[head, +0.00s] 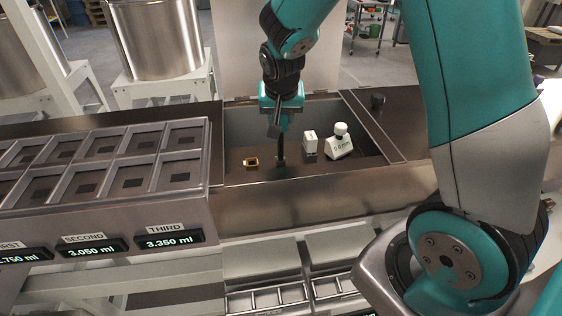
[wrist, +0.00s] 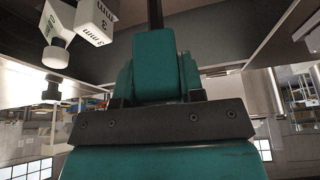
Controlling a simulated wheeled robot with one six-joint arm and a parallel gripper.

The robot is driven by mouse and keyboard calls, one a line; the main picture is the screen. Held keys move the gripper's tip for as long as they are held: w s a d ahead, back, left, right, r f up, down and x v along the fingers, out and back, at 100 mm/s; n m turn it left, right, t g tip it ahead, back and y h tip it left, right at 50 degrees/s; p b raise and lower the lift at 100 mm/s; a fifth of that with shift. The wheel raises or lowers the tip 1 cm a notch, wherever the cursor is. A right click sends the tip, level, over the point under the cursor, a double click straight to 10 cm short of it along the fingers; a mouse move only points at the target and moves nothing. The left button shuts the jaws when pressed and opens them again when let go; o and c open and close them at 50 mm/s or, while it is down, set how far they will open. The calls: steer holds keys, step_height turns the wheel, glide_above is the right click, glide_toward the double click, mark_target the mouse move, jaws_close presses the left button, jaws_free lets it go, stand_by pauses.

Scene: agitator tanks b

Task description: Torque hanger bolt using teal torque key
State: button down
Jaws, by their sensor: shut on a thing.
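My gripper (head: 281,115) hangs over the open recess in the counter, shut on a teal block with a dark shaft, which looks like the teal torque key (wrist: 153,65). The dark shaft (head: 280,150) points down into the recess, left of the white blocks; it also shows at the top of the wrist view. Whether its tip touches the floor of the recess I cannot tell. I cannot make out the hanger bolt in either view.
A dark knob (head: 377,101) stands on the right counter. A compartment tray (head: 140,137) lies left; steel tanks (head: 155,40) stand behind.

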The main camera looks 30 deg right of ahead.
steer(key=shift+n, duration=0.3)
steer(key=shift+r, duration=0.15)
steer(key=shift+r+p, duration=1.1)
steer(key=shift+r, duration=0.4)
step_height(320, 180, up, 4)
steer(key=p, duration=0.3)
steer(key=n, duration=0.2)
steer(key=n+y, duration=0.1)
steer(key=shift+d+n+t+y, duration=0.1)
steer(key=shift+n+t+y, duration=0.2)
steer(key=shift+n+t, duration=0.1)
steer(key=shift+n+y, duration=0.5)
steer(key=shift+n, duration=0.7)
